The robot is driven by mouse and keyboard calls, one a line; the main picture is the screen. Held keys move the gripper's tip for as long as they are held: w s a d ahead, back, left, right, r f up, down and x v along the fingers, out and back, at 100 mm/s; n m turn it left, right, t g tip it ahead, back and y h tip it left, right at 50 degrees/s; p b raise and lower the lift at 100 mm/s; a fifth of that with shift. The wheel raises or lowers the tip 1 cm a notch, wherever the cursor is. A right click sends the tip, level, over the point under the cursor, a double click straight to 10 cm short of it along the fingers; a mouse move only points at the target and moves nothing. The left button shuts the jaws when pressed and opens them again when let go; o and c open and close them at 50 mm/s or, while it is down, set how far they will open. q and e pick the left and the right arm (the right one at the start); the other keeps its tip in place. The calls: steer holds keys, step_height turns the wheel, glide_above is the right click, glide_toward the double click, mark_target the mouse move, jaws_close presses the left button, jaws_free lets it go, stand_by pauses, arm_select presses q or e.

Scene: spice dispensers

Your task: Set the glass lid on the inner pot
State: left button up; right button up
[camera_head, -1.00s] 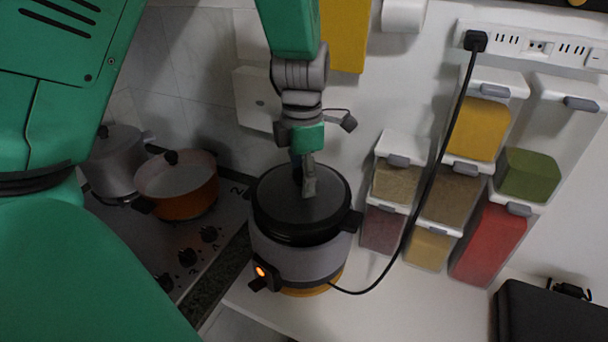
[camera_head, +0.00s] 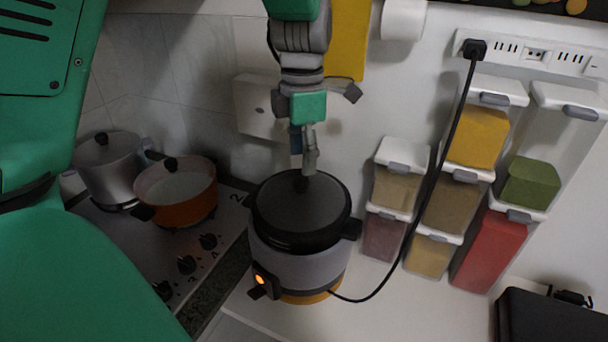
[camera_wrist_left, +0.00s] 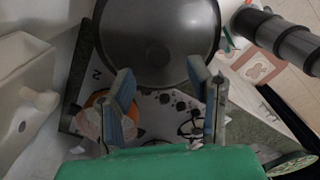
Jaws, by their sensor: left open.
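The round dark glass lid (camera_head: 298,212) with a black rim and small knob lies on top of the grey cooker (camera_head: 300,262). It looks about level. The inner pot is hidden beneath it. In the left wrist view the lid (camera_wrist_left: 155,30) fills the top middle, its knob just beyond the fingers. My left gripper (camera_head: 305,163) points down just above the lid's far edge, near the knob. In the left wrist view my left gripper (camera_wrist_left: 165,72) has its two fingers wide apart with nothing between them. My right gripper is not in view.
An orange pan (camera_head: 178,192) and a grey pot (camera_head: 108,168) stand on the stove (camera_head: 150,245) at left. Spice dispensers (camera_head: 455,200) hang at right. A black cable (camera_head: 440,150) runs from the wall socket strip to the cooker.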

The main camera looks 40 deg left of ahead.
mark_target(303, 179)
arm_select(q)
step_height(303, 179, up, 6)
steer(key=shift+f, duration=0.15)
steer(key=shift+w, duration=0.1)
steer(key=shift+f, duration=0.1)
stand_by(0.4)
